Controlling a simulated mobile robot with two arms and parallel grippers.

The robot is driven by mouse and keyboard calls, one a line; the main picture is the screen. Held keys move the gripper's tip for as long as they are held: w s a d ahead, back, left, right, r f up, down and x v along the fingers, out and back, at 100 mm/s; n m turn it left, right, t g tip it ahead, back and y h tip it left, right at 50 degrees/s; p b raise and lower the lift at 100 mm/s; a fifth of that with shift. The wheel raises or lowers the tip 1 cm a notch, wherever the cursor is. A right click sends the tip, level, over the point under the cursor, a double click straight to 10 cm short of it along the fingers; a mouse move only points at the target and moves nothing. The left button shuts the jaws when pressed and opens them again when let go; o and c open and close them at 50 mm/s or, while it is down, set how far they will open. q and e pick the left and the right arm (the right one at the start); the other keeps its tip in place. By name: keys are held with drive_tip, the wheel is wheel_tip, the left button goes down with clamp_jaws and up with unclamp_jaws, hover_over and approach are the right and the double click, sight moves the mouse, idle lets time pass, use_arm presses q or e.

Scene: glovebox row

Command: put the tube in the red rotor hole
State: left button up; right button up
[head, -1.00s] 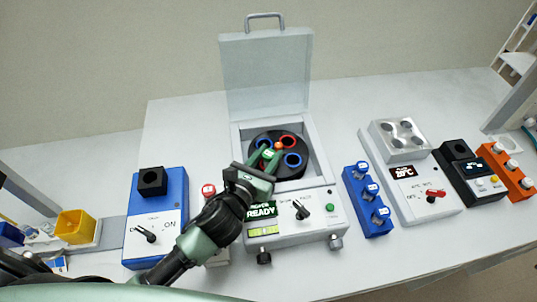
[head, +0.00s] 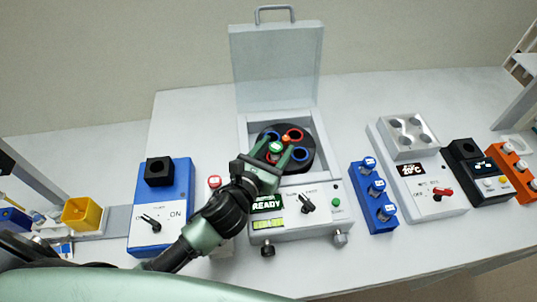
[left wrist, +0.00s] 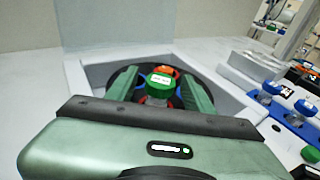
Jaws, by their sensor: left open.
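The tube with a green cap (head: 275,147) stands in the black rotor (head: 305,165) of the open centrifuge. The left wrist view shows the green cap (left wrist: 160,82) between the spread fingers (left wrist: 166,88). My right gripper is out of view.
The clear lid (head: 275,65) stands raised behind the rotor. The centrifuge panel (head: 300,212) reads READY. A blue tube rack (head: 377,205) and a grey heater block (head: 408,140) stand right. A blue switch box (head: 175,200) and yellow bin (head: 82,214) stand left.

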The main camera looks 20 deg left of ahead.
use_arm(q)
drive_tip(key=shift+s+f+p, duration=0.15)
drive_tip(key=shift+p, duration=0.15)
drive_tip(key=b+v, duration=0.2)
drive_tip(key=v, duration=0.8)
drive_tip(key=shift+s, duration=0.1)
drive_tip(key=shift+s+a+r+b, duration=0.1)
drive_tip(key=shift+s+r+b, duration=0.05)
drive_tip(key=shift+s+r, duration=0.15)
drive_tip(key=shift+s+a+r+b, duration=0.15)
drive_tip(key=shift+s, duration=0.25)
